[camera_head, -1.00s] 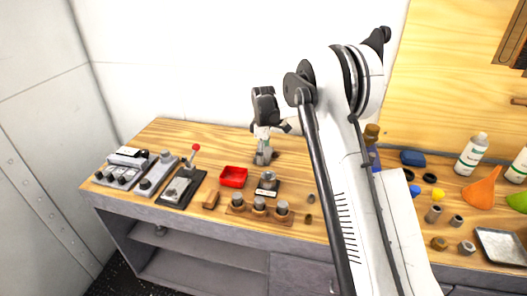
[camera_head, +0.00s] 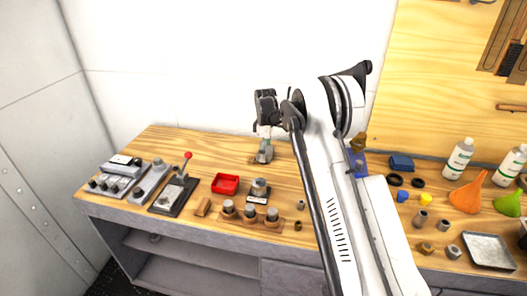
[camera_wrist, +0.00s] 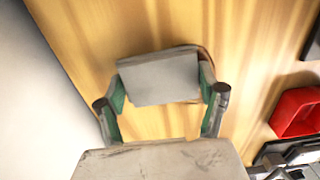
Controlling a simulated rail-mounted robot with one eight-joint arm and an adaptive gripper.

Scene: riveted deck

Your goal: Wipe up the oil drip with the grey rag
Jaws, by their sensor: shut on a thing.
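My gripper (camera_head: 264,153) is over the back part of the wooden bench top, pointing down, near the white wall. In the wrist view its green-sided fingers (camera_wrist: 162,100) are shut on the grey rag (camera_wrist: 158,80), a flat folded pad. The rag is at or just above the wood; I cannot tell whether it presses on it. A dark brown edge (camera_wrist: 206,54) shows just past the rag's upper right corner, perhaps part of the oil drip. The rest of it is hidden behind the rag.
A red tray (camera_head: 225,184) lies front-left of my gripper; it also shows in the wrist view (camera_wrist: 297,112). A red-knobbed lever unit (camera_head: 176,192) and switch boxes stand further left. A wooden block with several round pieces (camera_head: 250,218) lies in front. Bottles and funnels stand right.

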